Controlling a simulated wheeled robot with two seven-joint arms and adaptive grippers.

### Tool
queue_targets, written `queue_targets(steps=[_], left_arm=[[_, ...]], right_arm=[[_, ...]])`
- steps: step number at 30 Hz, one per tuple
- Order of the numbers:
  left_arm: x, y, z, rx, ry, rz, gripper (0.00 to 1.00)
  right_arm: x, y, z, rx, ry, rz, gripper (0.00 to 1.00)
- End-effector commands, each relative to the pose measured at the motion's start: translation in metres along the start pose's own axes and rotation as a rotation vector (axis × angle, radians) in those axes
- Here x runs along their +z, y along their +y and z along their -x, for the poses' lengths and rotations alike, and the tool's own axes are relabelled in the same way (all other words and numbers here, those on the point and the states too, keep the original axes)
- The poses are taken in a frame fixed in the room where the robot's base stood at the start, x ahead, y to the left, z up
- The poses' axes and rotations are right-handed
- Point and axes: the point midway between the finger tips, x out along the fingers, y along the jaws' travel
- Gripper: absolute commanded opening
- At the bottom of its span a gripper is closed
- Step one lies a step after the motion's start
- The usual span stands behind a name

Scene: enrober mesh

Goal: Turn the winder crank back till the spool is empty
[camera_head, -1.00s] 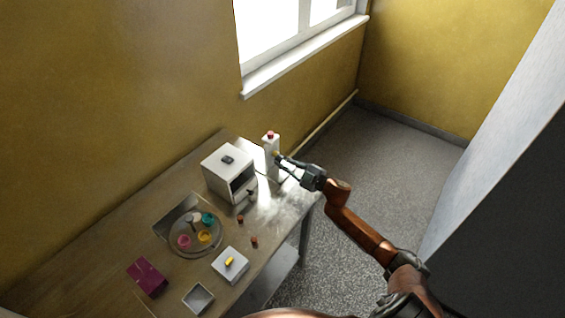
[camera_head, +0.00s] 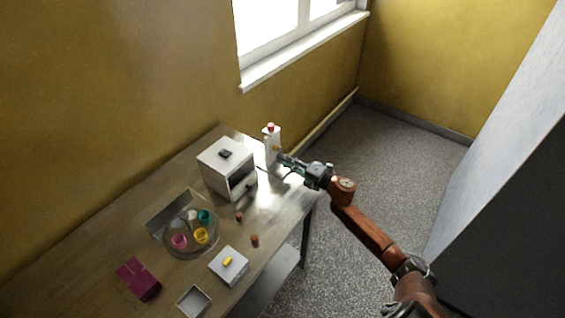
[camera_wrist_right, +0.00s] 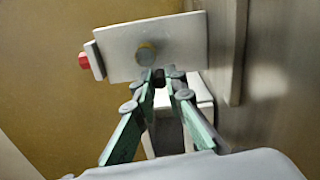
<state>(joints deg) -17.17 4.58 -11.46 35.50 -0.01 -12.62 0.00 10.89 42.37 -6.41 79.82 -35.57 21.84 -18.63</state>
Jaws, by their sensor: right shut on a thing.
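The winder is a white upright block (camera_head: 268,147) with a red top (camera_head: 270,127), at the far right corner of the table. My right gripper (camera_head: 285,160) is at the winder's right side. In the right wrist view its green fingers (camera_wrist_right: 160,80) converge on a small dark piece, apparently the crank handle, just below the hub. The spool and any winding on it cannot be made out. My left gripper is out of view.
A white open-fronted box (camera_head: 222,165) stands left of the winder. Nearer are a round tray (camera_head: 187,252) with coloured cups, two small brown pieces, a white block (camera_head: 240,265) with a yellow piece, a grey tray (camera_head: 193,304) and a maroon box (camera_head: 139,280). Floor right of the table is clear.

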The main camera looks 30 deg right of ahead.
Motion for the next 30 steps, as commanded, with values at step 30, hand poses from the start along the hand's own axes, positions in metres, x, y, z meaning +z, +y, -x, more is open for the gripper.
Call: queue_targets(steps=[30], left_arm=[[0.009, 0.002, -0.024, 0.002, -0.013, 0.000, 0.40]], right_arm=[[0.003, -0.008, 0.001, -0.003, 0.001, 0.258, 0.00]])
